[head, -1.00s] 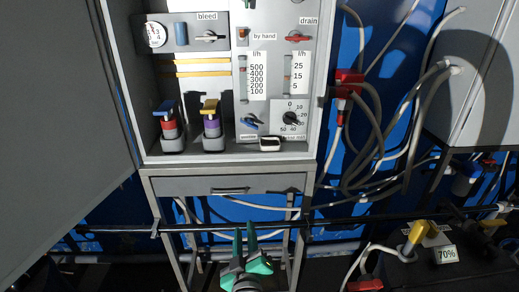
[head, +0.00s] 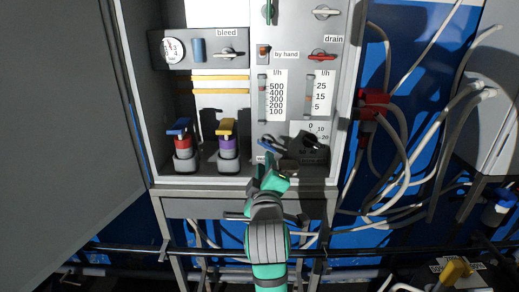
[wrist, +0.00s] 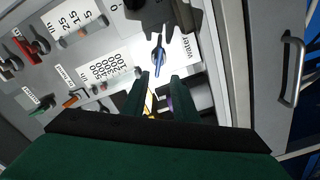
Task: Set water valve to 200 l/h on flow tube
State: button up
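The water valve is a small blue handle (head: 268,144) low on the grey panel. In the wrist view the blue handle (wrist: 158,58) stands beside the "water" label, just beyond my fingertips. The flow tube (head: 263,98) is above it, beside a white l/h scale marked 100 to 500. The scale also shows in the wrist view (wrist: 112,66). The float's exact reading is too small to tell. My green gripper (wrist: 160,82) is open, its two dark fingers apart and empty. In the head view my gripper (head: 271,166) is just below the valve and hides the panel's lower edge.
A black knob (head: 311,143) sits close to the right of the valve. A second l/h scale (head: 321,94), a red drain handle (head: 322,55) and an orange switch (head: 262,52) are above. The drawer handle (wrist: 295,72) is at right in the wrist view.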

aim_at(267, 148)
jog(key=w, duration=0.5)
jog(key=w+d, duration=0.1)
jog(key=w, duration=0.1)
jog(key=shift+w, duration=0.4)
jog(key=shift+w+a, duration=0.2)
jog(key=shift+w, duration=0.5)
